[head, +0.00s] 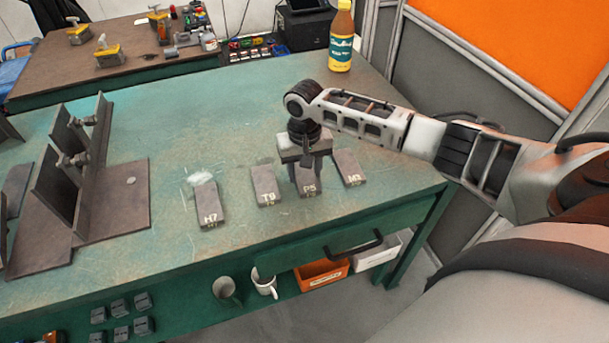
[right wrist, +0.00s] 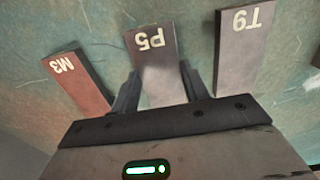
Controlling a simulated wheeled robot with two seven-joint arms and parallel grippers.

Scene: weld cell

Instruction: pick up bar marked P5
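The bar marked P5 (head: 309,187) lies on the green bench between the bars T9 (head: 265,187) and M3 (head: 349,168). In the right wrist view the P5 bar (right wrist: 155,62) extends between the two fingers of my right gripper (right wrist: 158,88). The fingers stand apart, one on each side of the bar; whether they touch it is unclear. In the head view my right gripper (head: 305,160) is directly over the P5 bar and hides its far part. My left gripper is not in view.
The H7 bar (head: 208,204) lies left of T9. T9 (right wrist: 238,45) and M3 (right wrist: 75,80) flank the fingers closely. A welded plate fixture (head: 110,215) stands at the left, and a yellow bottle (head: 341,40) at the back edge. The bench middle is clear.

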